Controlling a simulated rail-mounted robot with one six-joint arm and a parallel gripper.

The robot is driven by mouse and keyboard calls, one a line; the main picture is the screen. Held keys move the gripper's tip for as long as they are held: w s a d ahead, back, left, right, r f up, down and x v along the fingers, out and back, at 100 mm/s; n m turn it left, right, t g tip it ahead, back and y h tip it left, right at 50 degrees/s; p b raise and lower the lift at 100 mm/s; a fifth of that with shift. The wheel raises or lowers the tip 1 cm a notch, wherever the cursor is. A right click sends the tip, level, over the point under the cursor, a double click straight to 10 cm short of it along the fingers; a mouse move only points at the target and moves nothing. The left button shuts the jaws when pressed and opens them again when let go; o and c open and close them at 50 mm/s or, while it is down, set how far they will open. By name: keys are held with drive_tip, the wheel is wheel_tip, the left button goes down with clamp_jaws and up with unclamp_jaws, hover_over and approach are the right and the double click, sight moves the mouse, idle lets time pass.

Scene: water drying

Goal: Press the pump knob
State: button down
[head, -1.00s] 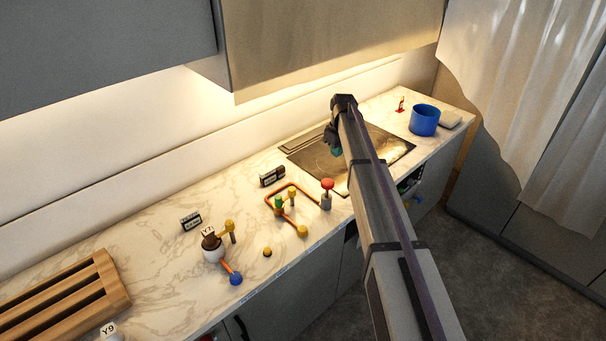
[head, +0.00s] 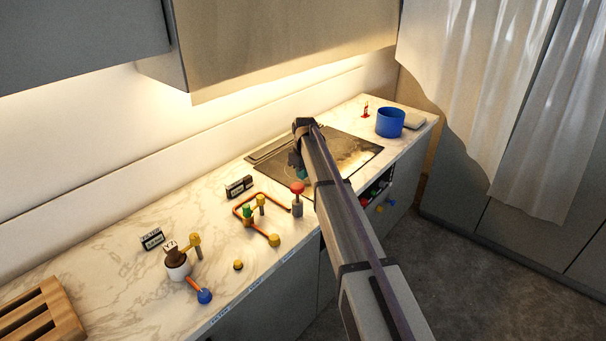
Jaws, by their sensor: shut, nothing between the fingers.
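A red knob (head: 297,187) tops a short grey cylinder on the marble counter, just left of my arm. It looks like the pump knob, but no label on it is readable. A loop of orange tubing with green and yellow fittings (head: 249,212) lies to its left. My gripper (head: 302,173) hangs from the arm's end above the counter, near the cooktop's front left. It is shut and empty. In the picture it is just above and behind the knob; I see no contact. My arm hides part of the cooktop.
A dark cooktop (head: 352,150) lies behind my arm. A blue pot (head: 390,122) stands at the far right. To the left are a white pot with a brown top (head: 177,266), a blue ball (head: 204,296), small dark displays (head: 240,187) and a wooden rack (head: 40,318).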

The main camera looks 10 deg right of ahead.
sight(302, 187)
drive_tip(key=shift+a+f+b, duration=0.1)
drive_tip(key=shift+f+b, duration=0.95)
drive_tip(key=shift+f, duration=0.85)
drive_tip(key=shift+f, duration=0.1)
wheel_tip(302, 187, down, 5)
drive_tip(key=b, duration=0.5)
drive_tip(key=shift+s+r, duration=0.2)
drive_tip(key=shift+r, duration=0.2)
drive_tip(key=shift+w+r+p, duration=0.1)
drive_tip(key=shift+r+p, duration=0.35)
drive_tip(key=shift+p, duration=0.3)
wheel_tip(302, 187, up, 13)
drive_tip(key=p, duration=1.3)
drive_tip(key=shift+d, duration=0.3)
